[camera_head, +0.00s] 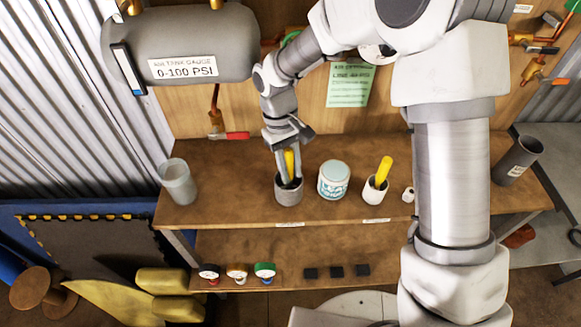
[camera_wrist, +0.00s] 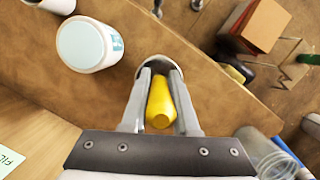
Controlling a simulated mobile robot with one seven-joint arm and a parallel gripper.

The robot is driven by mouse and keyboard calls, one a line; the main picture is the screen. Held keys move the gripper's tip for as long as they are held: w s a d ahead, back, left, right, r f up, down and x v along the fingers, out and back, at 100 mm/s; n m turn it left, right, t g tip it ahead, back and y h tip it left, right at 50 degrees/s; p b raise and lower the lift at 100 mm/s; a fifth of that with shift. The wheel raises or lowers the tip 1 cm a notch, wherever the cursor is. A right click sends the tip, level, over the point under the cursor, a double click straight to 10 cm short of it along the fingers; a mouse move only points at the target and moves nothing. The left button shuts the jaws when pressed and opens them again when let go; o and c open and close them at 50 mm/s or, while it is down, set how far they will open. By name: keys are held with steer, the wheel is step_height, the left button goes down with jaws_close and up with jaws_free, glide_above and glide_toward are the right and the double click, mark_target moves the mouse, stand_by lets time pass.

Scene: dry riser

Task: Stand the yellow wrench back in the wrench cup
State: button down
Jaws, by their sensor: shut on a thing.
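My gripper (camera_head: 289,178) points down over a grey cup (camera_head: 288,196) on the wooden shelf. It is shut on the yellow wrench (camera_head: 289,160), which is upright between the fingers. In the wrist view the yellow wrench (camera_wrist: 160,104) shows between both fingers (camera_wrist: 161,76), with the cup's rim (camera_wrist: 155,60) just beyond. The fingertips and the wrench's lower end are at the cup's mouth and overlap it; how deep they reach is hidden. A second yellow handle (camera_head: 384,170) leans in a white cup (camera_head: 374,190) farther right.
A white jar with a pale lid (camera_head: 333,180) stands close right of the grey cup. A translucent cup (camera_head: 178,182) is at the shelf's left end, a dark grey cup (camera_head: 517,161) at far right. A grey tank (camera_head: 190,45) hangs above left. Small gauges (camera_head: 237,271) sit on the lower shelf.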

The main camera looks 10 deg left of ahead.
steer(key=c, duration=0.6)
jaws_free()
steer(key=shift+r, duration=0.1)
